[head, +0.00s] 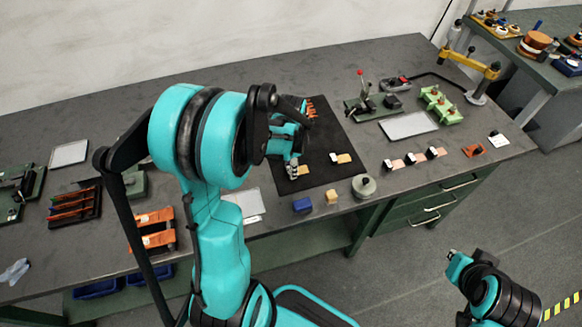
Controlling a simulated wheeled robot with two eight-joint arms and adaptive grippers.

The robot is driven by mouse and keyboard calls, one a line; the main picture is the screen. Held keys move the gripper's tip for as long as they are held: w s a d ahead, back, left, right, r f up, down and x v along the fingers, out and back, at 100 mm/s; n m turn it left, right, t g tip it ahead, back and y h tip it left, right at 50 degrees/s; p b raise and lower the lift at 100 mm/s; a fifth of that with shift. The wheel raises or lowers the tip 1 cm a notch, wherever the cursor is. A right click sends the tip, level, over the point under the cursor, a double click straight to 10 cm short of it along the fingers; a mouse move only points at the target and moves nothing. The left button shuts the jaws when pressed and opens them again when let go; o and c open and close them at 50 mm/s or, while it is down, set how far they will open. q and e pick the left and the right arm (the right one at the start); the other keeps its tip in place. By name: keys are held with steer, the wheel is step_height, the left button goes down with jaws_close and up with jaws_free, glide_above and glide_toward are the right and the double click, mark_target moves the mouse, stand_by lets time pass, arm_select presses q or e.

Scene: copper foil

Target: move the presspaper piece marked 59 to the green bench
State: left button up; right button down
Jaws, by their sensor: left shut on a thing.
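My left arm reaches across the middle of the head view to a black mat (325,130) on the dark grey workbench. My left gripper (293,165), low over the mat, is shut on a small tan piece with a white part (301,171). Its marking is too small to read, and the gripper partly hides it. A similar tan and white piece (342,158) lies on the mat to the right. A bench with a grey-green top (507,58) stands at the upper right. My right gripper (455,260) is at the lower right, away from the bench; its jaws are unclear.
Several copper-coloured pieces (413,159) lie right of the mat. A grey round weight (364,186), a blue block (303,205) and a tan block (332,197) sit near the front edge. A yellow-armed stand (470,63) and a green fixture (440,105) stand at the right.

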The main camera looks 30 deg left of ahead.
arm_select(q)
steer(key=shift+f, duration=0.15)
steer(key=o, duration=1.1)
steer(key=shift+c, duration=0.2)
step_height(320, 180, up, 12)
steer(key=p, duration=0.4)
steer(key=s+d+r+n+t, duration=0.6)
steer(key=s+d+n+t, duration=0.1)
steer(key=d, duration=0.5)
steer(key=shift+s+n, duration=0.5)
steer(key=shift+s, duration=0.65)
steer(key=shift+d+r, duration=0.1)
